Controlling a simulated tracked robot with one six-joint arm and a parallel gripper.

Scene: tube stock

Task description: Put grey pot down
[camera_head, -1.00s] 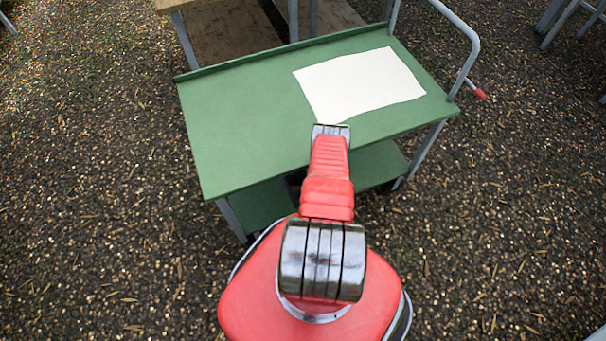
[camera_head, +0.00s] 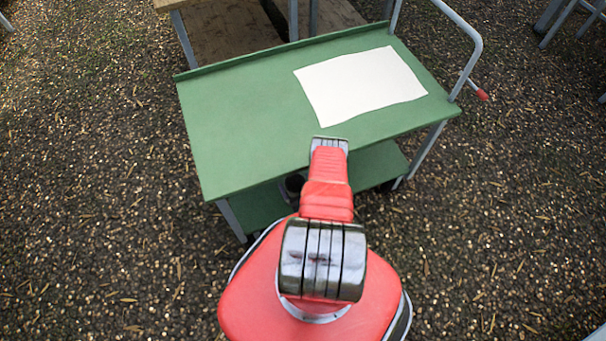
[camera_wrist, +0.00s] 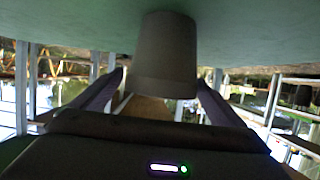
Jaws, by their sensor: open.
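The grey pot (camera_wrist: 164,50) is dark and tapered. It stands on a green surface (camera_wrist: 255,35), which lies at the top of the wrist view because that view looks upside down. My gripper (camera_wrist: 160,76) is open, one dark finger on each side of the pot's rim end, with gaps visible.
The green cart (camera_head: 235,125) has a bare top except for a white sheet (camera_head: 361,84) at the right. Its lower shelf (camera_head: 372,163) is partly covered by my arm. A wooden table (camera_head: 225,30) stands behind; a grey handle (camera_head: 462,35) rises at the right.

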